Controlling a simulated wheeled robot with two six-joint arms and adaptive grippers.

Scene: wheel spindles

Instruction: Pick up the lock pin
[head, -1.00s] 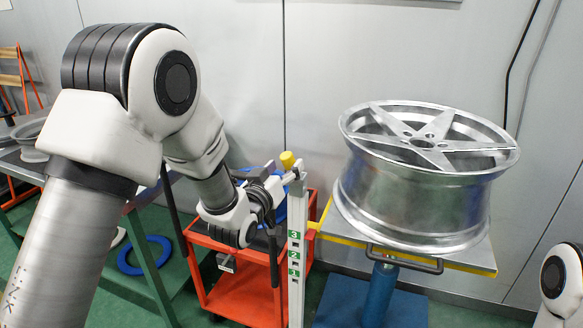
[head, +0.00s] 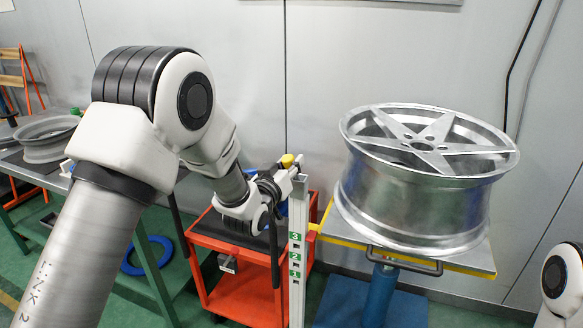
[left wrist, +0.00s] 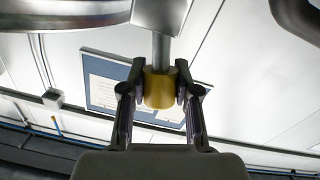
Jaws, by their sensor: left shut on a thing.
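The lock pin, with a yellow knob and a steel shaft, shows by its knob in the head view (head: 288,160), near the top of the pale numbered post (head: 298,230). In the left wrist view the yellow knob (left wrist: 159,90) sits between the two fingers of my left gripper (left wrist: 160,92), which is shut on it. The shaft (left wrist: 161,50) runs up from the knob toward a grey metal block (left wrist: 160,15); I cannot tell whether it is still in a hole. In the head view my left gripper (head: 279,177) is beside the post. My right gripper is out of view.
A spoked metal wheel (head: 425,205) lies on a yellow-edged stand (head: 470,262) right of the post. A red cart (head: 240,287) is below my left gripper. A workbench with another rim (head: 45,140) is at the left.

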